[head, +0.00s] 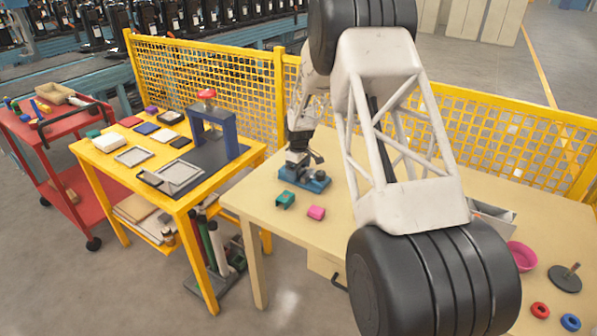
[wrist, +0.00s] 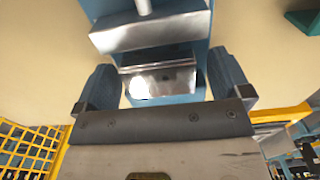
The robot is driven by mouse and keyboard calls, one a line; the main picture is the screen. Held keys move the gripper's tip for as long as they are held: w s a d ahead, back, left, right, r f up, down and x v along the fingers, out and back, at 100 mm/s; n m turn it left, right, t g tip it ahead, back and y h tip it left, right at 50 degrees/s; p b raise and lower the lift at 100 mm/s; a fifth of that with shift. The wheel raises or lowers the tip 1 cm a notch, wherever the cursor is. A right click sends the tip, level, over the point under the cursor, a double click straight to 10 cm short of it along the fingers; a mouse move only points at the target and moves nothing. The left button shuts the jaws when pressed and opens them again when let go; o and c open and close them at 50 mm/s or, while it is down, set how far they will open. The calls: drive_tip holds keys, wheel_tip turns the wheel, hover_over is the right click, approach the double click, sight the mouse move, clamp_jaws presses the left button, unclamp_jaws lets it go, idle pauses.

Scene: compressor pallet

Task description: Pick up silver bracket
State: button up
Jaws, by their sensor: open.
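A shiny silver bracket (wrist: 162,80) shows in the wrist view at a blue vise-like fixture (wrist: 187,32), between my gripper's two fingers. My gripper (wrist: 162,68) is open, with one blue-grey finger on each side of the bracket and a visible gap to each. A larger silver block (wrist: 150,32) of the fixture lies just beyond the bracket. In the head view the blue fixture (head: 316,184) stands on the cream table, with my gripper (head: 299,152) close above it. The bracket cannot be made out there.
A teal piece (head: 285,199) and a pink block (head: 316,213) lie on the cream table (head: 262,218) in front of the fixture. A pink bowl (head: 521,256) and rings are at right. A yellow mesh fence (head: 215,72) runs behind. My arm hides the middle of the table.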

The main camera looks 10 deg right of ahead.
sight(299, 169)
drive_tip(key=c, duration=1)
drive_tip(key=shift+c, duration=0.2)
drive_tip(key=shift+r, duration=0.15)
drive_tip(key=shift+r, duration=0.6)
drive_tip(key=shift+s+r, duration=0.2)
drive_tip(key=shift+r, duration=0.35)
drive_tip(key=shift+s+r, duration=0.2)
drive_tip(key=shift+r, duration=0.35)
drive_tip(key=s, duration=0.5)
drive_tip(key=s+r, duration=0.1)
drive_tip(key=s, duration=0.9)
drive_tip(key=shift+s+a+r, duration=0.1)
drive_tip(key=shift+a+r, duration=0.05)
drive_tip(key=shift+a, duration=0.25)
